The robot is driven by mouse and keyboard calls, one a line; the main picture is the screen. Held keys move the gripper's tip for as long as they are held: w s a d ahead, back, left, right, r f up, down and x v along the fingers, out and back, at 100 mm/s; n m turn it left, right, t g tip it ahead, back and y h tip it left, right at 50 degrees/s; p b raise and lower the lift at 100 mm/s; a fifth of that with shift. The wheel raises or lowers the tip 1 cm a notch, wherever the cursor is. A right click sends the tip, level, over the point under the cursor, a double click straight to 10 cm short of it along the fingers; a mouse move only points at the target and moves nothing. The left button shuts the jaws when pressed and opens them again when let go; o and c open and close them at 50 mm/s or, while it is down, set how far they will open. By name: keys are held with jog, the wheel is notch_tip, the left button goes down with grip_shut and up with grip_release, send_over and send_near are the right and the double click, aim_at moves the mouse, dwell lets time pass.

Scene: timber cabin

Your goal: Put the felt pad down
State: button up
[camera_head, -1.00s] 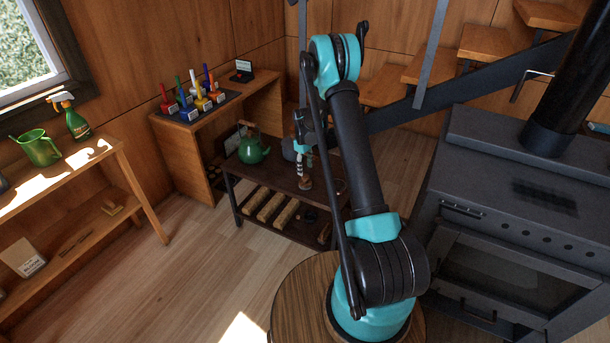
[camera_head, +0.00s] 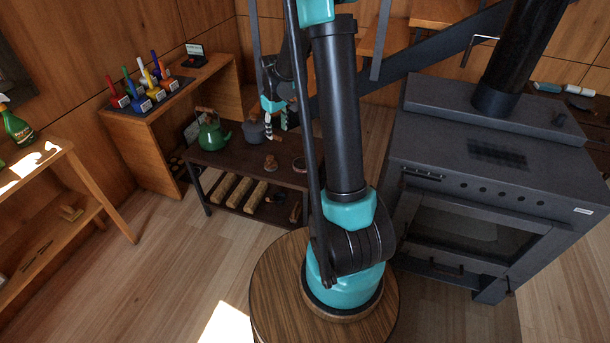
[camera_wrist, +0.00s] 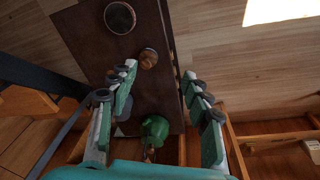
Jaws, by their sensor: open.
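My gripper (camera_head: 277,122) is open and empty above the dark low table (camera_head: 235,160); its spread fingers also show in the wrist view (camera_wrist: 160,72). A small round brown piece (camera_head: 271,163) sits on the tabletop below the fingers, apart from them. It also shows in the wrist view (camera_wrist: 148,58), just beyond the fingertips. I cannot tell for certain whether this piece is the felt pad. A dark round thing with a pale rim (camera_wrist: 119,17) lies beside it.
A green kettle (camera_head: 214,134) and a grey pot (camera_head: 254,131) stand on the table's far side. Several logs (camera_head: 240,190) lie on its lower shelf. The black stove (camera_head: 480,180) stands right. A wooden stool-like round top (camera_head: 272,300) is under my arm.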

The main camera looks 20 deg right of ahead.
jog(key=s+d+r+m+t, duration=0.2)
jog(key=s+m, duration=0.3)
jog(key=s, duration=2.3)
jog(key=shift+s+m, duration=0.4)
jog(key=shift+r, duration=0.1)
